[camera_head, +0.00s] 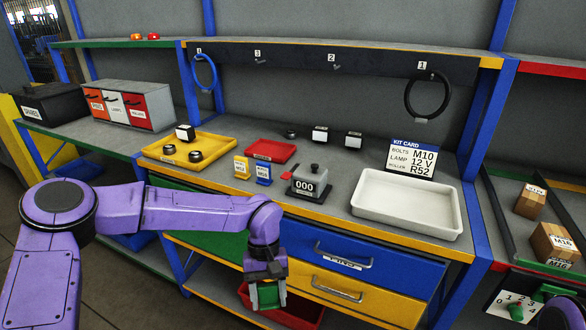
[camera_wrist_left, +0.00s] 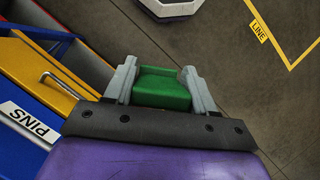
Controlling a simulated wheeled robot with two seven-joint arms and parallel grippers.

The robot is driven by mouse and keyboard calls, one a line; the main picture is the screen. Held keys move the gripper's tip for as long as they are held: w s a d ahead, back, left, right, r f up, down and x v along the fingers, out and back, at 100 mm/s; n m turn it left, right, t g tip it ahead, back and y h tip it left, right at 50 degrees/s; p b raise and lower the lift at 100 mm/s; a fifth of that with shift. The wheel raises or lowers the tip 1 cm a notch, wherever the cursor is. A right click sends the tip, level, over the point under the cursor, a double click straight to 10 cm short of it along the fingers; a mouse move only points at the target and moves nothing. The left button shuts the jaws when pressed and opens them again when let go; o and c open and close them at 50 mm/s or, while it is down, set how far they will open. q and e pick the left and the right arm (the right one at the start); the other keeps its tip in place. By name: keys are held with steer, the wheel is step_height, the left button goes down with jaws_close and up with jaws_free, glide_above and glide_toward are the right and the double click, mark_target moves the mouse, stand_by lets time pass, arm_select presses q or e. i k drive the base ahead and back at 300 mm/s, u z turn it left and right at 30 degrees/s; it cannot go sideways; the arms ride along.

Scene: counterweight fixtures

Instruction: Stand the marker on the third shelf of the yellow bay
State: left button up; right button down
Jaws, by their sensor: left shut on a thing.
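My left gripper (camera_head: 267,290) is shut on a green block (camera_wrist_left: 162,90), which is the only thing I see that could be the marker. The left wrist view shows the block between both grey fingers (camera_wrist_left: 162,85). The gripper points down in front of the workbench, below the counter edge. Part of the block is hidden by the fingers. A yellow structure (camera_head: 9,122) stands at the far left edge. I cannot tell whether it is the yellow bay, and no third shelf shows clearly. My right gripper is not in view.
The blue drawer (camera_head: 335,258) and its handle are close beside the gripper. A red bin (camera_head: 308,318) is low behind it. The counter holds a yellow tray (camera_head: 220,146), a red tray (camera_head: 270,150), a counter device (camera_head: 309,180) and a white tray (camera_head: 405,222). Open floor shows in the wrist view.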

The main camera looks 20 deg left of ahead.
mark_target(223, 171)
steer(key=k, duration=0.55)
steer(key=u, duration=1.3)
steer(key=i, duration=0.85)
steer(key=z, duration=1.15)
